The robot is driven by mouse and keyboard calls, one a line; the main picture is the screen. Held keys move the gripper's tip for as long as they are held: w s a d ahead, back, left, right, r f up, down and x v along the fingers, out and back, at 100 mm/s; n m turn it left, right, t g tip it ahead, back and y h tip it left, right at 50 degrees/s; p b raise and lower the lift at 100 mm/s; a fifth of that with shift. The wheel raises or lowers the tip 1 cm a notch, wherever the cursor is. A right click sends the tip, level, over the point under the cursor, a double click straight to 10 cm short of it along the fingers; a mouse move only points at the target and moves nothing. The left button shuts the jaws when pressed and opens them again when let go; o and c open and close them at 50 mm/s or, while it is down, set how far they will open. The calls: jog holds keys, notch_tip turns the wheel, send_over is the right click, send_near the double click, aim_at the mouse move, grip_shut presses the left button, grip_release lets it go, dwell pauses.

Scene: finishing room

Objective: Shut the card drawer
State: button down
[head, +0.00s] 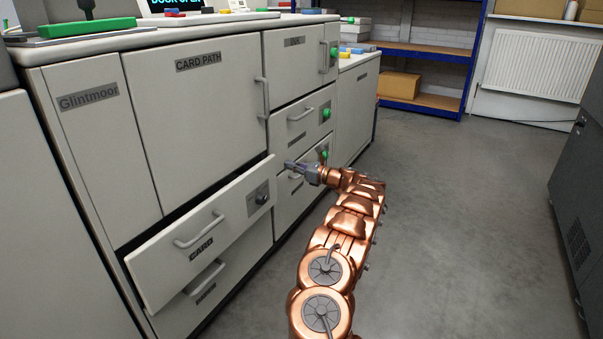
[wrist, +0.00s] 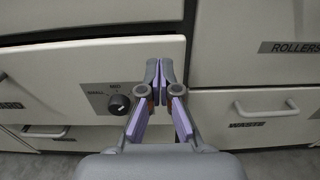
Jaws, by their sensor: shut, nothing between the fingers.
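The card drawer (head: 207,235) stands pulled out from the cabinet front, below the CARD PATH door. It has a horizontal bar handle (head: 199,229), a CARD label below it and a dark knob on a grey plate at its right. In the wrist view the drawer front (wrist: 60,75) fills the left and middle, with its knob (wrist: 119,103) left of my gripper. My gripper (head: 287,165) is shut and empty, close to the right end of the drawer front. In the wrist view its fingertips (wrist: 159,66) overlap the drawer's right edge; I cannot tell whether they touch it.
The WASTE drawer (wrist: 240,112) is to the right of my gripper, with the ROLLERS drawer (wrist: 255,45) above it. The CARD PATH door (head: 195,110) is shut. Free grey floor (head: 450,210) lies to the right, up to a dark cabinet (head: 578,190).

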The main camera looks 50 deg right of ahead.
aim_at(270, 160)
jog(key=x, duration=0.2)
jog(key=b+x, duration=0.1)
jog(key=x, duration=0.2)
jog(key=shift+f+b, duration=0.2)
jog(key=shift+b, duration=0.1)
jog(key=shift+w+a+r, duration=0.15)
jog(key=shift+w+r, duration=0.05)
jog(key=shift+w, duration=0.4)
jog(key=shift+w, duration=0.1)
